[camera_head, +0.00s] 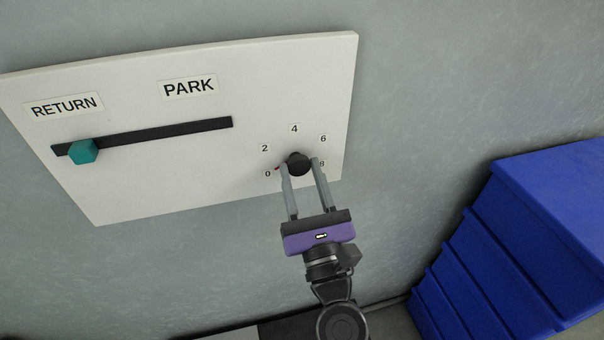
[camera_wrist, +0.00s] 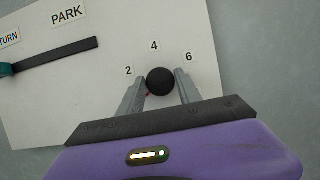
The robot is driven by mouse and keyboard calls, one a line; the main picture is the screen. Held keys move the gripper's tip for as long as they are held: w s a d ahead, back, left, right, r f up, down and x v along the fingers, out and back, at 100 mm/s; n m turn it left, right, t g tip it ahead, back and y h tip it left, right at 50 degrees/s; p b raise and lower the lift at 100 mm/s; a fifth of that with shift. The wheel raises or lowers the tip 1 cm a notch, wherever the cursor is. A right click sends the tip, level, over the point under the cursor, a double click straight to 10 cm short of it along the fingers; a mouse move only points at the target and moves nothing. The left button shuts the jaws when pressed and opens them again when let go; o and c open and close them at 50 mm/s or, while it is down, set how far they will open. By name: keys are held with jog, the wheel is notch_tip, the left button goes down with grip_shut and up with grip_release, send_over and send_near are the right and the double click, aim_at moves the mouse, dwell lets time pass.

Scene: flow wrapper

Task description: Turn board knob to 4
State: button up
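The black round knob (camera_head: 298,163) sits low on the right part of the white board (camera_head: 200,195), with the marks 0, 2, 4, 6 and 8 around it. The mark 4 (camera_head: 294,128) is straight above it. A small red pointer (camera_head: 278,168) shows at the knob's left, near 0. My gripper (camera_head: 300,163) reaches up from below with its fingers on both sides of the knob. In the wrist view the knob (camera_wrist: 160,81) stands between the fingertips, with a narrow gap visible at the right finger. I cannot tell whether the left finger touches it.
A teal slider block (camera_head: 82,152) sits at the left end of a black slot (camera_head: 150,136) on the board, below the RETURN label (camera_head: 64,106). A PARK label (camera_head: 189,88) is above the slot. Blue stacked bins (camera_head: 520,240) stand at the right. The wall is bare around the board.

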grip_shut()
jog(key=shift+m, duration=0.4)
jog(key=m+h, duration=0.2)
jog(key=m, duration=0.1)
jog(key=m+h, duration=0.2)
jog(key=m, duration=0.2)
jog(key=shift+a+m, duration=0.15)
jog(key=shift+m, duration=0.15)
jog(key=m+g+h, duration=0.1)
jog(key=m, duration=0.2)
jog(key=m+h, duration=0.1)
jog(key=m, duration=0.3)
jog(key=shift+a+r+g+h, duration=0.1)
jog(key=shift+r+g+h, duration=0.05)
jog(key=shift+g+h, duration=0.2)
jog(key=m+g+h+p, duration=0.1)
jog(key=m, duration=0.3)
jog(key=shift+r, duration=0.1)
jog(key=m+g+p, duration=0.1)
jog(key=m+g, duration=0.1)
jog(key=m, duration=0.1)
jog(key=shift+r+m, duration=0.1)
jog(key=shift+m, duration=0.2)
jog(key=m+g+p, duration=0.1)
jog(key=m, duration=0.1)
jog(key=m+y+p, duration=0.1)
jog(key=m, duration=0.1)
jog(key=shift+g, duration=0.35)
jog(key=shift+m, duration=0.4)
